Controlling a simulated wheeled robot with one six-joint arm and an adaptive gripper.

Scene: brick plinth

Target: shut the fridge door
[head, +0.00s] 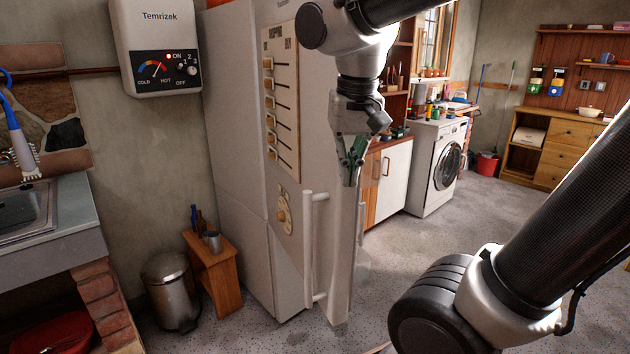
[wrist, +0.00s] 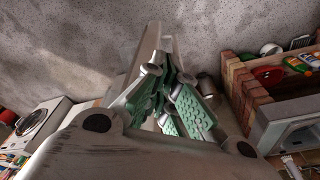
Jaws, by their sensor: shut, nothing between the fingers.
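The tall off-white fridge (head: 235,130) stands left of centre in the head view. Its door (head: 318,140) carries a cream board and a dial, and a pale vertical bar handle (head: 309,250) is on its lower part. The door appears to stand ajar, angled out from the body; how wide the gap is cannot be told. My gripper (head: 352,172), with green-padded fingers, hangs pointing down beside the door's right edge, above and right of the handle. In the wrist view its fingers (wrist: 168,92) are together with nothing held. Contact with the door cannot be told.
A wooden stool (head: 213,265) with bottles and a metal bin (head: 170,290) stand left of the fridge. A washing machine (head: 435,165) and white cabinet (head: 388,180) are behind to the right.

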